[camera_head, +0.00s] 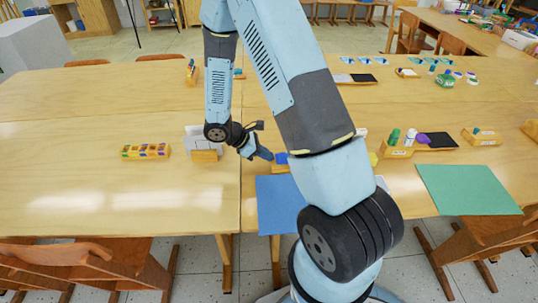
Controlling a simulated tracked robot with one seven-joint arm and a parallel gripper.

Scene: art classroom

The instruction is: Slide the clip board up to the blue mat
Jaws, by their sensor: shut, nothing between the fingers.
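The blue mat (276,208) lies at the front edge of the table, left of and partly behind my arm. My gripper (266,155) is shut and empty, pointing down and to the right, above the table beyond the mat. I cannot make out a clip board for certain. A pale flat edge (381,183) shows just right of my arm, mostly hidden by it, and may be part of it.
A wooden holder (205,156) with pale sheets and a box of coloured blocks (145,151) stand to the left. A green mat (467,189) lies at the right. The front left tabletop is clear. Chairs stand along the front.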

